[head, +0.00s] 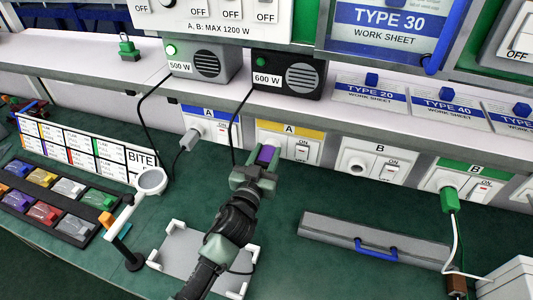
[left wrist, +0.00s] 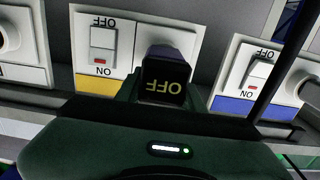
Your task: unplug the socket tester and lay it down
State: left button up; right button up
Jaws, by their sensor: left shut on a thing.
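The socket tester (head: 266,155) is a small block with a purple face in the head view. In the left wrist view its dark end (left wrist: 165,82) reads OFF, upside down. My left gripper (head: 255,173) is shut on it, in front of the yellow-labelled socket A (head: 299,143). This socket, with its rocker switch, also shows in the left wrist view (left wrist: 102,48). The tester covers the socket's plug side, so I cannot tell whether its pins are still in the holes. My right gripper is not in view.
A grey plug (head: 187,140) sits at the blue-labelled socket (head: 210,128), and a green plug (head: 449,198) at the green-labelled one. A white tray (head: 190,245) lies beside my arm. A magnifier (head: 150,182) stands left. A grey case (head: 345,235) lies right. Green bench shows between them.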

aim_at(263, 162)
pick_arm(q)
grip_shut()
jog(key=shift+s, duration=0.1)
jog(key=shift+s+f, duration=0.1)
jog(key=shift+s, duration=0.1)
jog(key=shift+p+v, duration=0.3)
jog(key=shift+v, duration=0.55)
jog(key=shift+s+a, duration=0.25)
jog(key=shift+s, duration=0.25)
jog(key=shift+p+v, duration=0.3)
jog(key=shift+v, duration=0.65)
